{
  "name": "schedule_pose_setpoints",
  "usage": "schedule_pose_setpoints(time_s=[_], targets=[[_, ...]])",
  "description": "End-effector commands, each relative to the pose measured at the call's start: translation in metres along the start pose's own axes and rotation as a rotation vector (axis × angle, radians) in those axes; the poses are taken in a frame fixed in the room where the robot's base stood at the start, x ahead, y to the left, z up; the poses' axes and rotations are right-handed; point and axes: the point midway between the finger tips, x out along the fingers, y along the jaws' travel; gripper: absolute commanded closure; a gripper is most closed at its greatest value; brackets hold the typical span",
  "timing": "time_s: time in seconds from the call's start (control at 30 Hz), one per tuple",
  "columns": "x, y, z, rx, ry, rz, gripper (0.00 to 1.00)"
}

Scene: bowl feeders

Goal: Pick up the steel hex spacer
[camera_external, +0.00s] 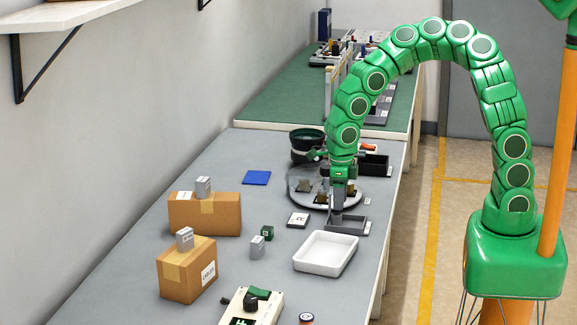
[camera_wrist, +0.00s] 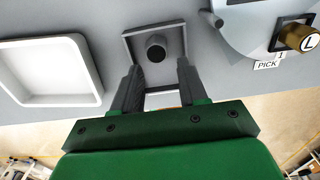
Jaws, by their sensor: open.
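A small dark piece (camera_wrist: 155,48), round or six-sided, stands in a shallow grey square tray (camera_wrist: 176,40) in the wrist view. It may be the steel hex spacer; its exact shape and metal are hard to tell. My gripper (camera_wrist: 160,72) is open and empty, its fingers reaching over the tray's near part, with the piece ahead between their lines. In the external view my gripper (camera_external: 337,213) points down over the left end of the grey tray (camera_external: 358,230), and it hides the piece.
A white tray (camera_external: 350,235) stands close by; it also shows in the wrist view (camera_wrist: 96,78). Behind the gripper is a round grey feeder plate (camera_external: 300,190), with a brass piece marked L (camera_wrist: 300,38). Cardboard boxes (camera_external: 228,218) stand left. A black bin (camera_external: 376,164) stands behind.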

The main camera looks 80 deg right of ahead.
Motion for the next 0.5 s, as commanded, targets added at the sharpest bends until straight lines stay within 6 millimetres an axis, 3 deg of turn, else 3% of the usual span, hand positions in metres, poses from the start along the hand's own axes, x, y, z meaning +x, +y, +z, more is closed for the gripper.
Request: schedule_pose_setpoints(time_s=[0.27,0.5], targets=[[0.013,0.002,0.002,0.002,0.002,0.001,0.57],[0.038,0.003,0.008,0.001,0.0,0.001,0.57]])
